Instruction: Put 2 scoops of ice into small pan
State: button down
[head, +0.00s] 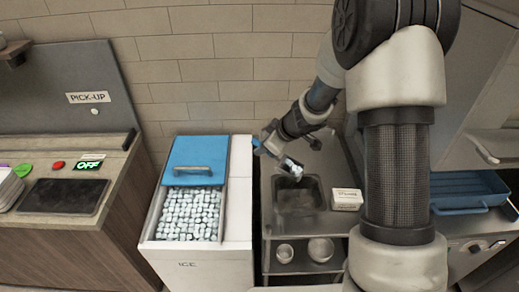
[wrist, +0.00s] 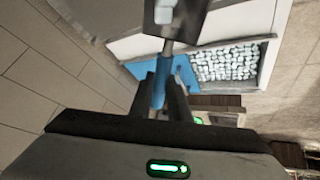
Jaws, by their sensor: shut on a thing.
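My gripper (head: 267,141) is shut on the blue handle of a scoop (head: 291,167). The fingers (wrist: 160,95) and blue handle also show in the wrist view, with the scoop's grey head (wrist: 188,24) at the top edge. A pale piece of ice (wrist: 163,12) shows on the head. In the head view the scoop is over the back edge of a dark rectangular pan (head: 297,197) set in the steel counter. The pan's inside looks dark, and I see no clear ice there. Loose ice (head: 190,213) fills the open front of the white ice bin (head: 200,262).
The bin's blue lid (head: 196,156) is slid back. A white labelled box (head: 346,199) stands right of the pan. Two round metal containers (head: 320,249) sit on the shelf below. A blue tray (head: 460,190) is at right, the pick-up counter (head: 60,195) at left.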

jog(key=shift+s+d+r+t+y, duration=0.3)
jog(key=shift+d+r+t+y, duration=0.2)
jog(key=shift+d+r+y, duration=0.1)
jog(key=shift+d+y+b, duration=0.15)
jog(key=shift+y+b, duration=0.15)
jog(key=shift+b, duration=0.25)
jog(key=r+b, duration=0.1)
jog(key=b, duration=0.1)
jog(key=s+d+r+t+y+b, duration=0.1)
jog(key=b, duration=0.1)
jog(key=shift+d+y, duration=0.2)
jog(key=shift+y, duration=0.1)
jog(key=d+b, duration=0.1)
jog(key=s+r+t+y+b, duration=0.1)
jog(key=d+r+t+y+b, duration=0.1)
jog(key=shift+s+d+m, duration=0.25)
jog(key=shift+d+m, duration=0.1)
jog(key=shift+m, duration=0.05)
jog(key=shift+s+d+r+t+y+b, duration=0.4)
jog(key=shift+d+r+y+b, duration=0.2)
jog(key=shift+r, duration=0.15)
jog(key=shift+r, duration=0.1)
